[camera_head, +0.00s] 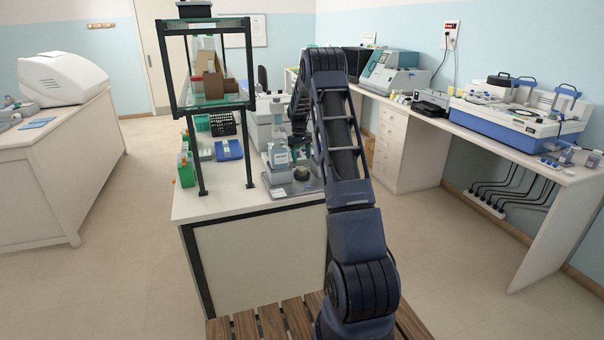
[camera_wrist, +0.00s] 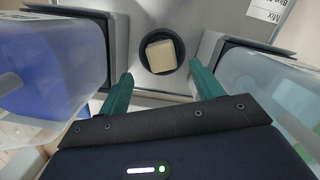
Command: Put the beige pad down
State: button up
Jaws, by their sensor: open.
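The beige pad (camera_wrist: 161,56) shows in the wrist view as a small square block. It lies inside a round dark dish (camera_wrist: 148,64), which stands on a grey metal surface (camera_wrist: 160,14). My gripper (camera_wrist: 164,84) is open, with its two green fingers apart, one on each side below the dish in the picture. Nothing is between the fingertips, and the pad is apart from them. In the head view my arm reaches over the middle bench, and a dark round dish (camera_head: 303,173) shows near its end; the pad cannot be made out there.
In the wrist view a translucent blue-filled container (camera_wrist: 50,65) stands close on the left and a clear container (camera_wrist: 262,95) on the right. In the head view a shelf rack (camera_head: 207,105) and a blue tray (camera_head: 229,150) stand left of my arm.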

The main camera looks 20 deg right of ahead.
aim_at(302, 168)
jog(key=shift+s+f, duration=0.15)
jog(key=shift+f, duration=1.25)
jog(key=shift+s+f, duration=0.1)
jog(key=shift+f, duration=1.25)
jog(key=c, duration=1.2)
jog(key=shift+o, duration=0.2)
jog(key=shift+r, duration=0.15)
